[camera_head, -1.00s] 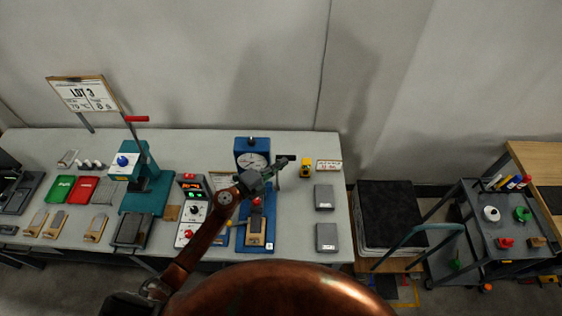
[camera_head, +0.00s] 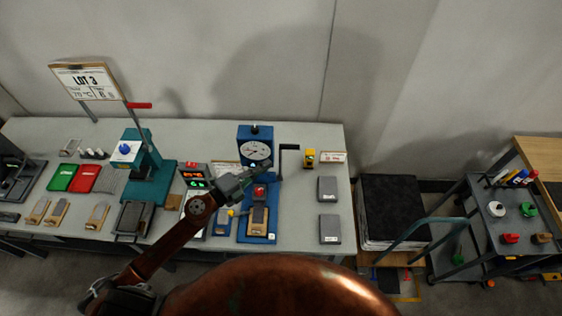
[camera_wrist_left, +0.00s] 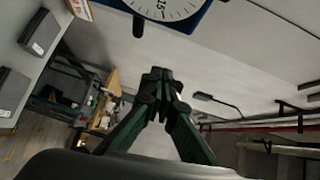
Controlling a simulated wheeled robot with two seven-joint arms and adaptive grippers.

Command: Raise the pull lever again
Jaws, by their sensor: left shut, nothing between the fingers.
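The black pull lever (camera_head: 281,162) stands at the right side of the blue test stand with a round dial (camera_head: 257,151). Its shaft is upright, with a short handle sticking out to the right at the top. My left gripper (camera_head: 267,168) is shut and empty, in front of the stand below the dial and just left of the lever, with a gap in the picture. In the left wrist view its fingertips (camera_wrist_left: 160,76) meet with nothing between them. The dial's lower edge (camera_wrist_left: 160,8) shows at the top there. My right gripper is not in view.
A teal press (camera_head: 150,165) with a red-tipped lever stands left. A control box with lit digits (camera_head: 195,178) is beside my arm. A cart (camera_head: 500,220) stands far right.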

